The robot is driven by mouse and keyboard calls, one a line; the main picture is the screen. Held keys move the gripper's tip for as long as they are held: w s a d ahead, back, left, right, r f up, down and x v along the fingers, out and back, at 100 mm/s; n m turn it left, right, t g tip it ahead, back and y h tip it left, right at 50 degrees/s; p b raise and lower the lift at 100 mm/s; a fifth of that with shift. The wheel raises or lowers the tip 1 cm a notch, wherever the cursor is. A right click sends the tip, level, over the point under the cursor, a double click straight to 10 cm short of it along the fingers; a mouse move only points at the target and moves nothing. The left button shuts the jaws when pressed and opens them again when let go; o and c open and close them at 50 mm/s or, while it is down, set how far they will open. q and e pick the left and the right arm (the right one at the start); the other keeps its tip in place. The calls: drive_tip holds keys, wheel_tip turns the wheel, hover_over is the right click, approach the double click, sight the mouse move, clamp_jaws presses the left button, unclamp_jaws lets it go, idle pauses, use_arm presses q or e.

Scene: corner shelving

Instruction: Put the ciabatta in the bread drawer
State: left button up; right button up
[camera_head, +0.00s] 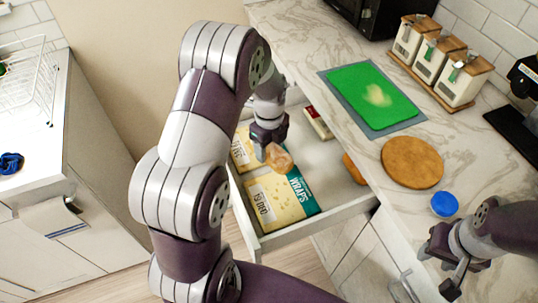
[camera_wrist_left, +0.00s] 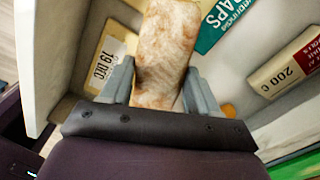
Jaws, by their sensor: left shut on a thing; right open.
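The ciabatta (camera_wrist_left: 166,50) is a pale brown, flour-dusted loaf. My left gripper (camera_wrist_left: 160,90) is shut on it, with a finger on each side. In the head view the ciabatta (camera_head: 279,158) shows at the tip of my left gripper (camera_head: 268,140), over the open drawer (camera_head: 332,197). Packs of wraps (camera_head: 280,203) lie in the drawer below it. From these views I cannot tell whether the ciabatta touches them. My right gripper (camera_head: 452,268) is open and empty at the lower right, near the counter's front edge.
A red-and-white pack (camera_head: 318,123) and an orange-brown item (camera_head: 354,168) are also in the drawer. The counter holds a green board (camera_head: 372,96), round wooden board (camera_head: 412,162), blue lid (camera_head: 444,204) and canisters (camera_head: 460,79). The drawer's right part has bare floor.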

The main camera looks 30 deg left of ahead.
use_arm(q)
drive_tip(key=shift+a+f, duration=0.3)
drive_tip(key=shift+a, duration=0.15)
wheel_tip(320, 180, down, 4)
drive_tip(key=shift+s+r, duration=0.15)
drive_tip(key=shift+r, duration=0.1)
drive_tip(key=shift+f, duration=0.35)
drive_tip(key=shift+f, duration=0.6)
drive_tip(key=o, duration=1.1)
drive_tip(key=shift+c, duration=0.2)
drive_tip(key=shift+r, duration=0.1)
